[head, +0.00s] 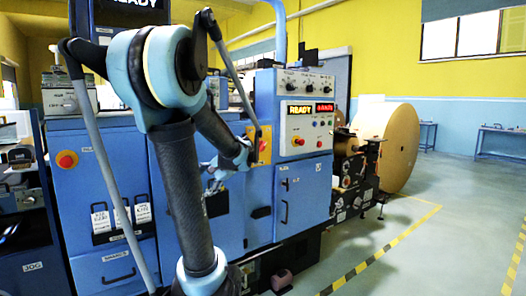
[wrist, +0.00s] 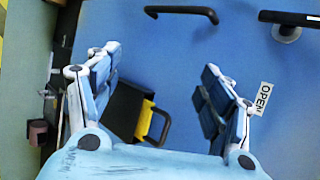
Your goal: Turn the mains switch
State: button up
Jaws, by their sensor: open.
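A yellow plate with a red knob (head: 263,147), which may be the mains switch, is on the blue machine front in the head view, just right of my gripper (head: 222,172). I cannot tell for sure that this is the switch. In the wrist view my gripper (wrist: 160,75) is open, its two fingers apart with nothing held between them. Behind and between the fingers is a dark box with a yellow edge (wrist: 147,119) and a thin dark handle. No red knob shows in the wrist view.
A control panel with a READY display (head: 310,108) and a red button (head: 298,142) is right of the yellow plate. Another red button (head: 66,160) is at the left. A large kraft roll (head: 393,145) stands at the right. Open floor lies right, with striped lines.

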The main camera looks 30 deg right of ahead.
jog(key=w+d+r+m+t, duration=0.2)
jog(key=w+d+r+m, duration=0.1)
jog(key=d, duration=0.6)
jog(key=m+t+h, duration=0.4)
jog(key=m+t, duration=0.3)
jog(key=m, duration=0.2)
send_near(263, 147)
jog(key=w, duration=0.9)
jog(key=shift+a+f, duration=0.15)
jog(key=shift+a, duration=0.1)
jog(key=shift+w, duration=0.15)
jog(key=c, duration=1.1)
